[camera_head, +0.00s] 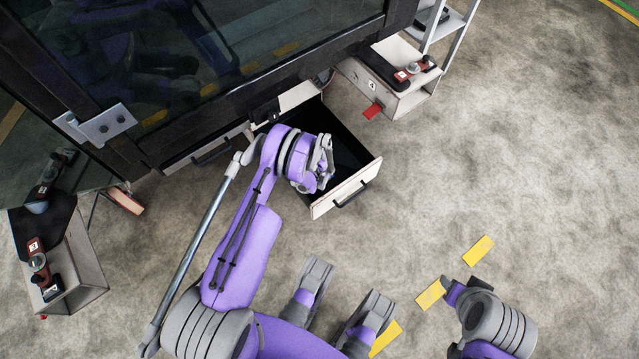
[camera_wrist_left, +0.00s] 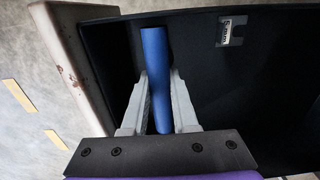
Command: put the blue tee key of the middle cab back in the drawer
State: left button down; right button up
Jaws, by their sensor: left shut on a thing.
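The drawer (camera_head: 347,188) stands pulled out below the dark cab window, with a light front, a dark handle and a black inside. My left gripper (camera_head: 325,168) is over the drawer, close to its front panel. In the left wrist view, my left gripper (camera_wrist_left: 158,105) is shut on the blue tee key (camera_wrist_left: 155,65), whose blue bar shows between the two fingers. The black drawer inside (camera_wrist_left: 270,90) lies behind it, with the drawer's front wall (camera_wrist_left: 75,65) at the left. Whether the key touches the drawer floor cannot be told. My right arm's end (camera_head: 485,315) is low at the right; its jaws are unclear.
A white-sided console (camera_head: 400,98) with red and black controls stands right of the drawer. Another console (camera_head: 75,270) stands at the far left. A small label plate (camera_wrist_left: 232,31) sits inside the drawer. Yellow floor marks (camera_head: 478,250) lie at the right on open floor.

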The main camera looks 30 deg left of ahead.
pick_arm(q)
jog(key=shift+f, duration=0.15)
jog(key=c, duration=0.7)
grip_release()
